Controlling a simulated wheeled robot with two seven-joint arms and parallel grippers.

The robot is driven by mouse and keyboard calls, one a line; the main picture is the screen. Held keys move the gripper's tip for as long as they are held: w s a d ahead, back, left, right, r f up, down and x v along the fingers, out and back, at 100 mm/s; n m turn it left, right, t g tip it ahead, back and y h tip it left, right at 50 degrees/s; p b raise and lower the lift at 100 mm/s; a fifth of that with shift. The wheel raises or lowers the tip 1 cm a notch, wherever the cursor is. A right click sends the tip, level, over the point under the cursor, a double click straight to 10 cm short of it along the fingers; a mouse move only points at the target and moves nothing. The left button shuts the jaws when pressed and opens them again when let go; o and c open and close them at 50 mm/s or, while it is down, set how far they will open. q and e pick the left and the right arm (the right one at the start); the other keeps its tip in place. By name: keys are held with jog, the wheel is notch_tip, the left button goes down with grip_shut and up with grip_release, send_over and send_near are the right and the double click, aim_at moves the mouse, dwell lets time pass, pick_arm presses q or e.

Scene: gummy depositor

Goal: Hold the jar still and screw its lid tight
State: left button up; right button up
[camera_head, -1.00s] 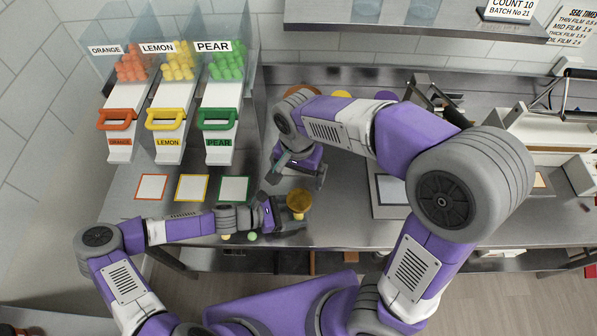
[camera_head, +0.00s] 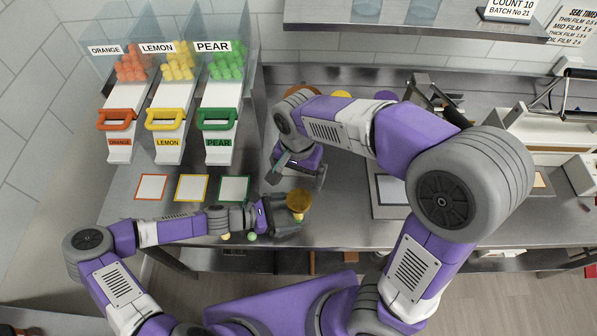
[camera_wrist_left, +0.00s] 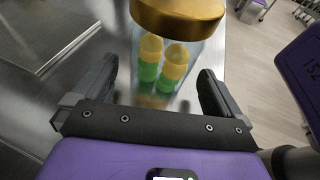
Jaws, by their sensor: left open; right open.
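The jar stands upright on the steel counter, its gold lid (camera_head: 299,200) on top. In the left wrist view the clear jar (camera_wrist_left: 165,90) holds yellow and green gummies under the gold lid (camera_wrist_left: 178,15). My left gripper (camera_head: 290,222) is open beside the jar, on its left. In that wrist view its two dark fingers (camera_wrist_left: 160,85) lie either side of the jar's lower picture area, with gaps. My right gripper (camera_head: 296,181) is open just behind and above the lid, empty. The lid's thread and seating are hidden.
Orange, lemon and pear dispensers (camera_head: 167,120) stand at the back left, with coloured square mats (camera_head: 192,188) in front. A yellow and a green gummy (camera_head: 252,237) lie near the counter's front edge. A grey scale-like plate (camera_head: 390,210) is to the right.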

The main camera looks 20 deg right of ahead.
pick_arm(q)
jog(key=v, duration=0.5)
jog(key=shift+a, duration=0.2)
dwell(0.3)
